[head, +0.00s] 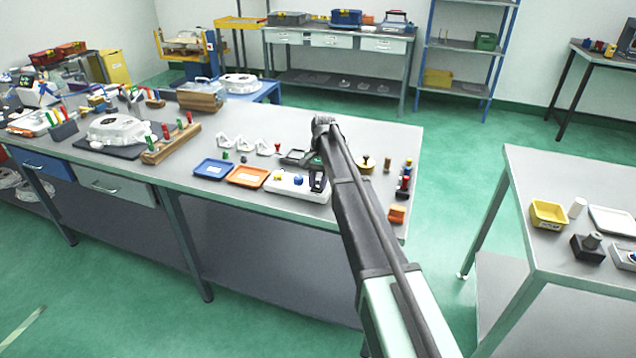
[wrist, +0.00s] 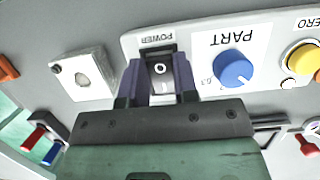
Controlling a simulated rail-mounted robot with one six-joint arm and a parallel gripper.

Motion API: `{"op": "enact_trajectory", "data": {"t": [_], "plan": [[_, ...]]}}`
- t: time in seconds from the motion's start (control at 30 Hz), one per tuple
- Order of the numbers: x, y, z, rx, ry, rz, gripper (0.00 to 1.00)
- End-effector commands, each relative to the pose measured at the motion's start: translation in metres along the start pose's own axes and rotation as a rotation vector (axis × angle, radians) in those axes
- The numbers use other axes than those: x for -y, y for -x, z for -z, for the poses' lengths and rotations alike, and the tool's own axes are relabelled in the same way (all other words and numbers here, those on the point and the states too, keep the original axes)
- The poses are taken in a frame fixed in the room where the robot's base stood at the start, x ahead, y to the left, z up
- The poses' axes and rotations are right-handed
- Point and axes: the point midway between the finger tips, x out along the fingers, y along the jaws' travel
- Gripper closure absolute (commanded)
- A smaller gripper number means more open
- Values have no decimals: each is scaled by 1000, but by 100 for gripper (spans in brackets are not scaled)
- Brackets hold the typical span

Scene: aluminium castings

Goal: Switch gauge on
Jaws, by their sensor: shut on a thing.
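The gauge is a white panel box (head: 290,190) near the front edge of the workbench, and its face (wrist: 262,42) fills the upper right of the wrist view. It carries a black rocker power switch (wrist: 160,68) marked O and I under a POWER label. To its right are a blue PART knob (wrist: 234,70) and a yellow ZERO button (wrist: 304,57). My gripper (wrist: 160,88) has its two dark fingers on either side of the switch and is shut on it. In the head view my gripper (head: 317,180) is at the right end of the box. Finger contact is partly hidden.
A blue tray (head: 213,169) and an orange tray (head: 247,177) sit left of the gauge. An orange block (head: 397,215) and several small coloured items stand to the right.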

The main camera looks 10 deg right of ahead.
Motion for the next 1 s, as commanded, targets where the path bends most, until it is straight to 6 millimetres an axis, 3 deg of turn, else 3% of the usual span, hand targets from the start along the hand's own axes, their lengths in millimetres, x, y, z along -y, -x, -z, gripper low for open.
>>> {"op": "enact_trajectory", "data": {"t": [0.03, 0.17, 0.53, 1.0], "plan": [[0, 0, 0, 1, 0, 0, 68], [0, 0, 0, 0, 0, 0, 48], [0, 7, -1, -1, 0, 0, 47], [0, 107, -2, -1, 0, 0, 47]]}}
